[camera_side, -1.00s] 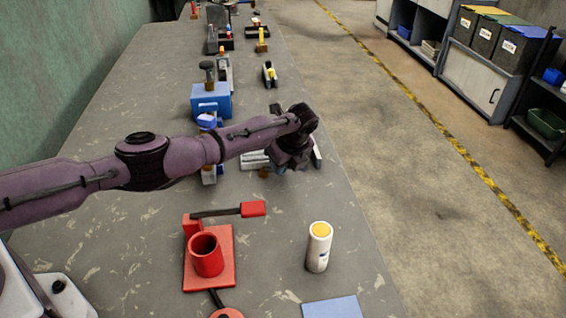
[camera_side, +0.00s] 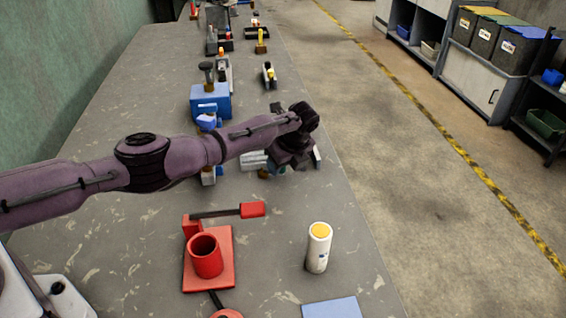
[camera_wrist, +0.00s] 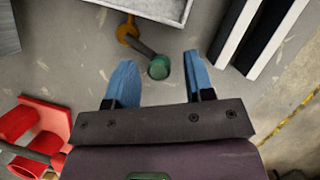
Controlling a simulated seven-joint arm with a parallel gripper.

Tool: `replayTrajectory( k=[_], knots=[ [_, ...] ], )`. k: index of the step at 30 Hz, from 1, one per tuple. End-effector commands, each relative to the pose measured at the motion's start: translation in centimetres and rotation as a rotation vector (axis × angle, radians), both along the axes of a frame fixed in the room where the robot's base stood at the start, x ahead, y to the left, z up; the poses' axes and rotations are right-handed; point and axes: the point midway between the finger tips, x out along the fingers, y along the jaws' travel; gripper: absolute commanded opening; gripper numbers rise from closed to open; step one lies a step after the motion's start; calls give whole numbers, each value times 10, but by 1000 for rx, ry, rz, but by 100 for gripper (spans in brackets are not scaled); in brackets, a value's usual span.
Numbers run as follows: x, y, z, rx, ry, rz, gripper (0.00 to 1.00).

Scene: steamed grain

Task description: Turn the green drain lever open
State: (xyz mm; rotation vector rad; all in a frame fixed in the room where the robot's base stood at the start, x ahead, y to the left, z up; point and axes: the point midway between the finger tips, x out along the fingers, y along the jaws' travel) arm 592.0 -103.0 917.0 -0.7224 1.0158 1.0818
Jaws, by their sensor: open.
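The green drain lever shows in the wrist view: a round green knob (camera_wrist: 159,67) on a dark bar, joined to an orange-brown pivot (camera_wrist: 127,32). The pivot sits at the corner of a grey metal tray (camera_wrist: 170,10). My gripper (camera_wrist: 161,80) is open, with its two blue fingers apart. The green knob appears in the gap between the fingertips, nearer the left one, with no clear contact. In the side view, my gripper (camera_side: 286,160) is low over the bench's right part and largely hides the lever.
A red stand with a cup (camera_side: 207,256) and a red-handled lever (camera_side: 252,209) are nearer the camera. A white bottle with a yellow top (camera_side: 318,247) stands on the right. A blue box (camera_side: 210,101) is behind my arm. Black-and-white bars (camera_wrist: 262,35) lie right of the fingers.

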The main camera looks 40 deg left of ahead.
Motion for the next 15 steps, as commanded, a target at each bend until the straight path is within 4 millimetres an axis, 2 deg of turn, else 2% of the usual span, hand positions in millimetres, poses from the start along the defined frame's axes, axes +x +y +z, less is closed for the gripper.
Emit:
replayTrajectory(
  k=[6, 15],
  knots=[
    [-4, -10, 23, -3, -4, 0, 49],
    [-12, -35, 88, -4, -5, -1, 49]
  ],
)
